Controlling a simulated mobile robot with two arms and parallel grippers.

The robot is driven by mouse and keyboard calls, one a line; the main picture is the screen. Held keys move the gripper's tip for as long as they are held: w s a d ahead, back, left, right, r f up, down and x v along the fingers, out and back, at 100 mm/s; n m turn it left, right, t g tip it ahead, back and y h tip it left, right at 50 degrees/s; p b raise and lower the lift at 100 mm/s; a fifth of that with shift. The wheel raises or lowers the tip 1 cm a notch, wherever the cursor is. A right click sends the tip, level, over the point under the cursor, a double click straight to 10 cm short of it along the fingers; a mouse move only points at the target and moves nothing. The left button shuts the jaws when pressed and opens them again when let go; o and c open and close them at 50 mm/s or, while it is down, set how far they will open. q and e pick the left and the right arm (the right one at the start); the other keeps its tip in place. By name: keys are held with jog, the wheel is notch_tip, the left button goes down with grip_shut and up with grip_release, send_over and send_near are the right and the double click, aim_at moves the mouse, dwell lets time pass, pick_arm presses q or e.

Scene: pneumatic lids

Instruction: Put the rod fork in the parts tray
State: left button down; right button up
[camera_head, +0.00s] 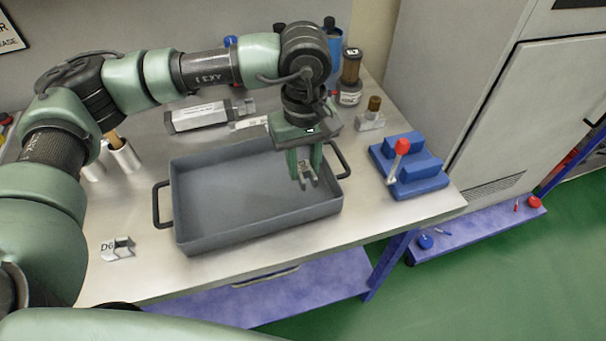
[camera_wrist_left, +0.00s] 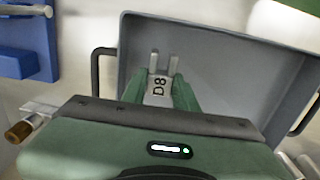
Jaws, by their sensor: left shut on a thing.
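The rod fork (camera_head: 304,174) is a small grey metal fork with two prongs. In the left wrist view the rod fork (camera_wrist_left: 158,88) shows the mark "D8" and its prongs point away from my wrist. My left gripper (camera_head: 304,168) is shut on it, and the same gripper (camera_wrist_left: 160,92) shows green fingers on both sides of it. The parts tray (camera_head: 183,235) is a grey rectangular tray with black side handles. The gripper and fork are over its right part; whether the fork touches the floor, I cannot tell. My right gripper is not in view.
A blue clamp block with a red knob (camera_head: 408,168) stands right of the tray. A metal piece marked "D6" (camera_head: 118,249) lies at front left. Cylinders (camera_head: 200,117), a brass-topped fitting (camera_head: 371,115) and bottles (camera_head: 350,78) stand behind. The tray's floor looks empty.

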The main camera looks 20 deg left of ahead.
aim_at(304, 178)
pick_arm(q)
notch_tip(304, 178, down, 5)
jog(key=shift+r+p, duration=0.2)
jog(key=shift+p, duration=0.2)
jog(key=shift+f, duration=0.1)
jog(key=shift+f, duration=0.15)
jog(key=c, duration=1.1)
grip_release()
jog(key=shift+r, duration=0.4)
notch_tip(304, 178, up, 12)
jog(key=shift+f+b, duration=0.2)
jog(key=shift+b, duration=0.8)
